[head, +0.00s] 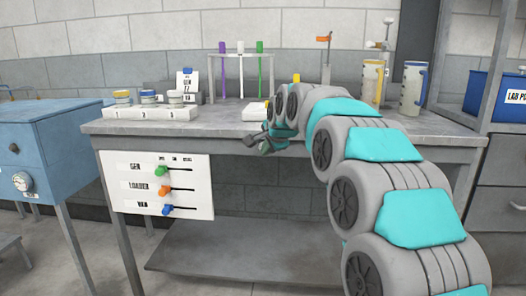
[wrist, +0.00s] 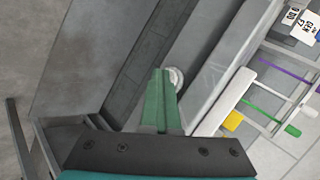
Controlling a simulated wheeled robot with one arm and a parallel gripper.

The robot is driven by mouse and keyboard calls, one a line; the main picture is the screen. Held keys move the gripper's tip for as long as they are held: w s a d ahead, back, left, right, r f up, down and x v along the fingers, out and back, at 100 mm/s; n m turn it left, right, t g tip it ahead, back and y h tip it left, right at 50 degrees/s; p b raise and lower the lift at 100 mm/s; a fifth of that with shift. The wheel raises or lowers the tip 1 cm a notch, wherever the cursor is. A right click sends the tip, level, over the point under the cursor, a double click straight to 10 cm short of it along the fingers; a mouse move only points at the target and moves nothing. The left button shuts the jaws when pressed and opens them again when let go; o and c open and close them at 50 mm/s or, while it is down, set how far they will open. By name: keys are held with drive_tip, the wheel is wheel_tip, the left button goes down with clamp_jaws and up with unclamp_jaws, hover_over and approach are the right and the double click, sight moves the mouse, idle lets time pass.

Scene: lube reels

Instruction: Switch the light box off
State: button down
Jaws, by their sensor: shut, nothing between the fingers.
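My gripper (head: 266,142) is at the bench's front edge, near the middle of the bench. In the wrist view its green fingers (wrist: 161,85) are shut with nothing between them. A pale round knob (wrist: 175,77) shows just beside the fingertips, partly hidden by them; I cannot tell whether they touch. A low white box (head: 255,111) lies on the bench just behind my gripper, partly hidden by my arm. No label marks anything as the light box, and I cannot tell its lit state.
A panel (head: 158,187) with three coloured levers hangs at front left. A blue cabinet (head: 45,140) stands left.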

drive_tip(key=shift+w+d+r, duration=0.1)
drive_tip(key=shift+d+r, duration=0.1)
drive_tip(key=s+b, duration=0.1)
drive_tip(key=s, duration=0.5)
drive_tip(key=shift+a+f+b, duration=0.15)
drive_tip(key=shift+f+b, duration=0.05)
drive_tip(key=shift+b, duration=0.15)
